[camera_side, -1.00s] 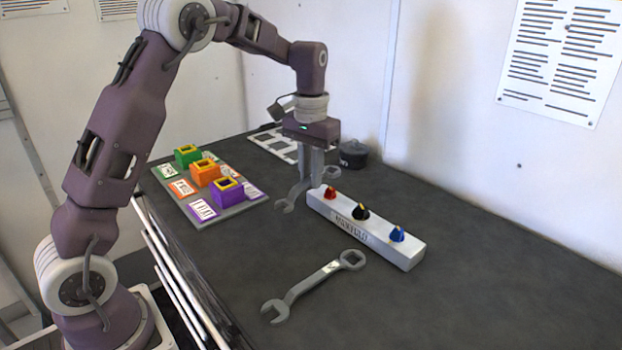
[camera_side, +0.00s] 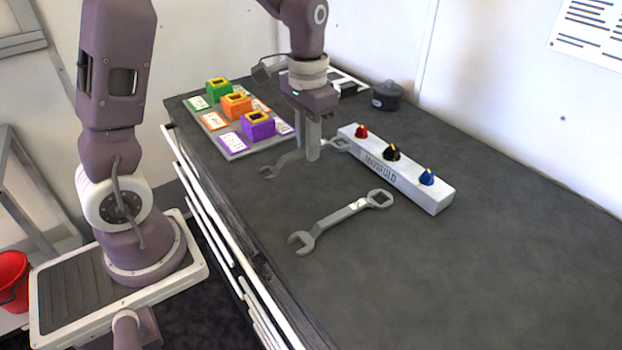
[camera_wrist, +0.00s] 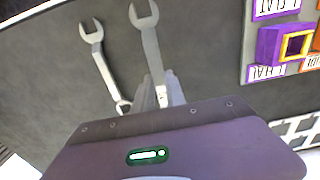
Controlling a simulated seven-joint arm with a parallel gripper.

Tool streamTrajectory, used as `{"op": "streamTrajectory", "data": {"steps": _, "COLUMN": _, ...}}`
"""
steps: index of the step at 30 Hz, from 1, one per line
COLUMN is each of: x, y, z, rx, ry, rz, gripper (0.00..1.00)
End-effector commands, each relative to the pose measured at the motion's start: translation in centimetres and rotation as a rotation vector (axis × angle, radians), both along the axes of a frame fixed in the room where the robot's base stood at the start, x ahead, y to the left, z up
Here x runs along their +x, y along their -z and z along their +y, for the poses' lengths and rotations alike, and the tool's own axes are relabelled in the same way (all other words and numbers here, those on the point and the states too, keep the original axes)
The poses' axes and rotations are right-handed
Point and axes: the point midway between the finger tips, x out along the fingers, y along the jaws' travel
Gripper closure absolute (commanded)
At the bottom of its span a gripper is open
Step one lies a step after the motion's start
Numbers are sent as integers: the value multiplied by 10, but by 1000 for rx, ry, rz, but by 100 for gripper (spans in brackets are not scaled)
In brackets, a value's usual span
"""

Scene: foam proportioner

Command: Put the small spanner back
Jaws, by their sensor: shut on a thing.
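My gripper (camera_side: 305,152) is shut on a grey spanner (camera_side: 270,170) and points down, left of the white manifold block. The open jaw of the held spanner points left, and its ring end (camera_side: 341,143) shows beyond the fingers. In the wrist view the held spanner (camera_wrist: 147,35) passes between the fingers (camera_wrist: 158,92). A second grey spanner (camera_side: 335,219) lies flat on the bench, nearer the side camera; it also shows in the wrist view (camera_wrist: 99,62). I cannot tell how high the held spanner is above the bench, nor which spanner is smaller.
The white manifold block (camera_side: 407,178) carries red, black and blue knobs. A board (camera_side: 232,153) with green, orange and purple boxes stands behind left. A white frame with openings (camera_wrist: 281,127) and a dark lidded pot (camera_side: 387,97) are at the back. The right of the bench is clear.

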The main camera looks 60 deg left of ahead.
Motion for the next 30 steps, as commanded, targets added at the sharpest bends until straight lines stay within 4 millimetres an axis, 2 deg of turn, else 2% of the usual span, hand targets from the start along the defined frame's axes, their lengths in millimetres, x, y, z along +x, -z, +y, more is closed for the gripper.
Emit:
{"op": "streamTrajectory", "data": {"steps": 1, "x": -1, "y": 13, "z": 0, "rx": -1, "ry": -1, "rz": 6, "gripper": 100}}
{"op": "streamTrajectory", "data": {"steps": 3, "x": -1, "y": 28, "z": 0, "rx": -1, "ry": -1, "rz": 5, "gripper": 100}}
{"op": "streamTrajectory", "data": {"steps": 11, "x": 0, "y": 73, "z": 0, "rx": -1, "ry": -3, "rz": 4, "gripper": 100}}
{"op": "streamTrajectory", "data": {"steps": 22, "x": 1, "y": 79, "z": 0, "rx": 0, "ry": -2, "rz": 1, "gripper": 100}}
{"op": "streamTrajectory", "data": {"steps": 23, "x": 1, "y": 80, "z": 0, "rx": 0, "ry": -2, "rz": 0, "gripper": 82}}
{"op": "streamTrajectory", "data": {"steps": 26, "x": 1, "y": 79, "z": 0, "rx": 0, "ry": -2, "rz": 0, "gripper": 62}}
{"op": "streamTrajectory", "data": {"steps": 30, "x": 1, "y": 79, "z": 0, "rx": 0, "ry": -2, "rz": 0, "gripper": 62}}
